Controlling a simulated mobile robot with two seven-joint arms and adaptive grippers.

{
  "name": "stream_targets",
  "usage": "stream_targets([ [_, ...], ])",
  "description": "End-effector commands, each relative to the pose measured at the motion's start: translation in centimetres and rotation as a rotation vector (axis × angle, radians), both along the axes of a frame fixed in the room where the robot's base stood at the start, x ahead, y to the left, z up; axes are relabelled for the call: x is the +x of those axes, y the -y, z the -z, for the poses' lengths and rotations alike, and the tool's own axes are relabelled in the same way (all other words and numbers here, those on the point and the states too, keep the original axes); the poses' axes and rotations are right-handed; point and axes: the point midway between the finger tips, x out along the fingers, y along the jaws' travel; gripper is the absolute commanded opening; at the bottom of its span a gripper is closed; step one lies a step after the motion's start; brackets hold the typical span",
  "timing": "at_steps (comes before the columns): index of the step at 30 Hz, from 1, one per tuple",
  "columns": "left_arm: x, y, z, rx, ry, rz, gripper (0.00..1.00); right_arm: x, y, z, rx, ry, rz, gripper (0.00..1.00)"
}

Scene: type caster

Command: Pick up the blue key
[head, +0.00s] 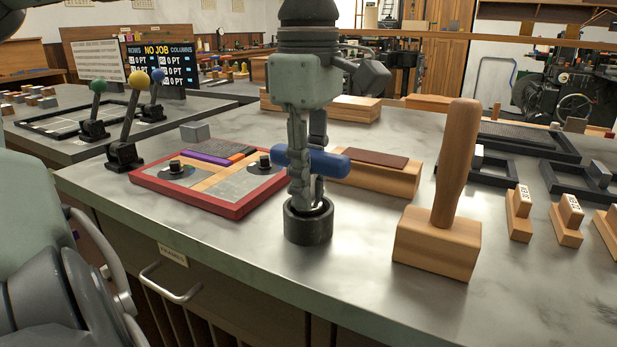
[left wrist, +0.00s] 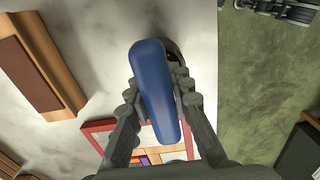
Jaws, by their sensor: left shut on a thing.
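The blue key has a rounded blue crossbar handle (head: 333,163), seen in the middle of the head view. Its lower end goes down into a dark round cup (head: 308,222) on the counter near the front edge. My left gripper (head: 302,165) points straight down over it and is shut on the blue handle. In the left wrist view the blue handle (left wrist: 155,90) lies between both fingers (left wrist: 157,92). How deep the key sits in the cup is hidden by the fingers. My right gripper is not in view.
A red-framed tray (head: 215,208) lies left of the cup. A wooden mallet (head: 440,243) stands to the right, and a wooden block with a brown top (head: 372,177) is behind. Levers with coloured knobs (head: 124,155) stand at the left. The counter's front strip is clear.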

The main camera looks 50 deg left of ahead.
Motion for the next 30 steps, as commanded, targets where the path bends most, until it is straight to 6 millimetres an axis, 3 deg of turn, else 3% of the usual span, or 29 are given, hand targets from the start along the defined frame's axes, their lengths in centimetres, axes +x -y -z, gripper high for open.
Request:
stream_targets([
  [11,0.0,0.0,-0.2,0.001,0.002,-0.001,0.0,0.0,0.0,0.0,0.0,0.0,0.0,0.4],
  [17,0.1,0.0,-1.8,0.001,0.003,-0.002,0.0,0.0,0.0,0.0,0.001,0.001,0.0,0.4],
  [23,0.1,0.0,-5.6,0.002,0.004,-0.002,0.0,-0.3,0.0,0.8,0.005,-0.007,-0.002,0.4],
  [30,0.1,0.0,-11.8,0.003,0.003,-0.001,0.0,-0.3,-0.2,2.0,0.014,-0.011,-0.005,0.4],
])
